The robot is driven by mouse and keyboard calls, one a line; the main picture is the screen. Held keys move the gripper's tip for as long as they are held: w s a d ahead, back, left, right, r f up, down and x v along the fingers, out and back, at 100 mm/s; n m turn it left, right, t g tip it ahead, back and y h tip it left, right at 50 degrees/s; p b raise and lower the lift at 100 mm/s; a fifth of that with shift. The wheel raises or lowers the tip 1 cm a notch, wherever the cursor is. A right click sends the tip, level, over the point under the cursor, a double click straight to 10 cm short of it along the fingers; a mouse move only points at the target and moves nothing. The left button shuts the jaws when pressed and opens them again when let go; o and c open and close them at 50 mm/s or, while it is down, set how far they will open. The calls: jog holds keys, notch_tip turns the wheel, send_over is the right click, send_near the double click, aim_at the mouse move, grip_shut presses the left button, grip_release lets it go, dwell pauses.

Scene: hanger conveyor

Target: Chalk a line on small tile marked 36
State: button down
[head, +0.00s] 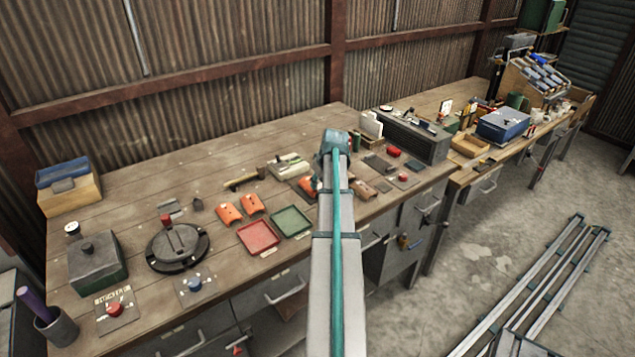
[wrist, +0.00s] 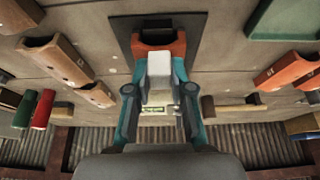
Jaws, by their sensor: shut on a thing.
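My gripper (wrist: 160,88) is shut on a pale grey-white block (wrist: 159,66), which looks like chalk. In the wrist view the block is right over an orange curved tile (wrist: 150,38) lying on a dark square plate (wrist: 191,28); I cannot tell whether they touch. In the head view this orange tile (head: 307,186) shows just left of my arm, partly covered. Other orange tiles (head: 229,214) lie further left, and brown tiles (head: 362,190) lie right of my arm. I cannot read a number 36 on any tile.
A red tray (head: 258,236) and a green tray (head: 292,221) lie near the bench's front edge. A hammer (head: 243,180) lies behind them. A dark round turntable (head: 178,250) stands left. A grey metal box (head: 418,138) stands right.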

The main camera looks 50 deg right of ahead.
jog(key=shift+s, duration=0.15)
jog(key=shift+r+p, duration=1.7)
jog(key=shift+r, duration=1.75)
